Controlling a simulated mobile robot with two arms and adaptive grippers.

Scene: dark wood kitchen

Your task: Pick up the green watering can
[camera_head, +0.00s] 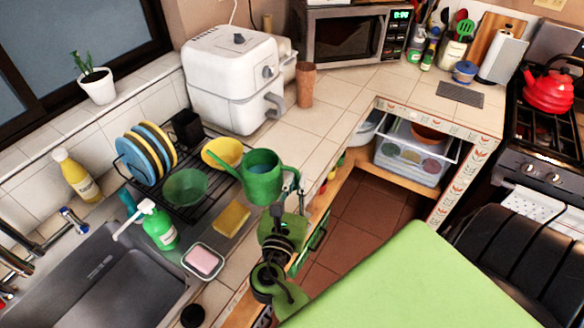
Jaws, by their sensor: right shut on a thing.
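The green watering can (262,180) is in the middle of the head view, upright, with its spout pointing left and its handle on the right. It shows in front of the dish rack at the counter's edge; I cannot tell if it touches the counter. My right gripper (291,187) comes up from below and is shut on the can at its handle side. The fingertips are small and partly hidden by the can and handle. My left gripper is not in view.
A dish rack (150,199) with plates and bowls stands behind the can. A yellow sponge (232,219), soap dish (203,262) and green soap bottle (159,226) are near the sink (105,285). A white air fryer (230,80) stands behind.

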